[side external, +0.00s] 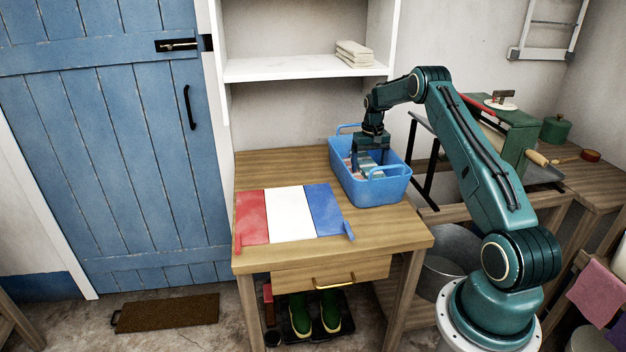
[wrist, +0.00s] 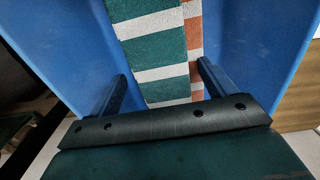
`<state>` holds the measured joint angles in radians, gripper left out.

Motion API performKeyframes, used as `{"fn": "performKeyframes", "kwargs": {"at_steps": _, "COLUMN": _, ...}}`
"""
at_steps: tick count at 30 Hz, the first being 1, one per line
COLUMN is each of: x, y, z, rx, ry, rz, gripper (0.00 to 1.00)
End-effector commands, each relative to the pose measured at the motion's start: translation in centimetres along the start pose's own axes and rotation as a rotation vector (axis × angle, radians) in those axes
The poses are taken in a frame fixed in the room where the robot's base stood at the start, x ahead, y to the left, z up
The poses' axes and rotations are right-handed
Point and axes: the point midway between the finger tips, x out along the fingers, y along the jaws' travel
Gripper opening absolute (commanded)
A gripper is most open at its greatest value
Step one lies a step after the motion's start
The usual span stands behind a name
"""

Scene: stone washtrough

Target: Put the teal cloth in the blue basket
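The blue basket (side external: 385,190) stands on the back right of the wooden table. My gripper (side external: 370,164) points down inside the basket. In the wrist view my gripper (wrist: 163,72) has its two fingers wide apart, with the basket's blue walls (wrist: 65,40) on both sides. The teal cloth (wrist: 150,40), striped teal and white, lies in the basket below and between the fingers. It does not appear pinched. An orange-and-white striped cloth (wrist: 194,42) lies along its right side. In the side view the fingers and basket rim partly hide the cloths.
Red (side external: 252,215), white (side external: 290,213) and blue (side external: 323,208) flat panels lie side by side on the table (side external: 395,232), left of the basket. A shelf (side external: 300,68) with folded pale cloths (side external: 354,53) is above and behind. The table front is clear.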

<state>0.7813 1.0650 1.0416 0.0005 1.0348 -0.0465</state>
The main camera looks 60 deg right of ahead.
Motion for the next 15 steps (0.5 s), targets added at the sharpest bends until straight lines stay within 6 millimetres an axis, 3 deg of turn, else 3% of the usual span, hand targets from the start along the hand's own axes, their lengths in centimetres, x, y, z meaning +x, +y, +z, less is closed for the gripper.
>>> {"fn": "performKeyframes", "kwargs": {"at_steps": 8, "x": -0.4, "y": 0.0, "z": 0.0, "rx": 0.0, "ry": 0.001, "rz": 0.0, "gripper": 0.83}}
{"fn": "performKeyframes", "kwargs": {"at_steps": 15, "x": -2.5, "y": 0.0, "z": -0.1, "rx": 0.0, "ry": 0.002, "rz": 0.0, "gripper": 0.83}}
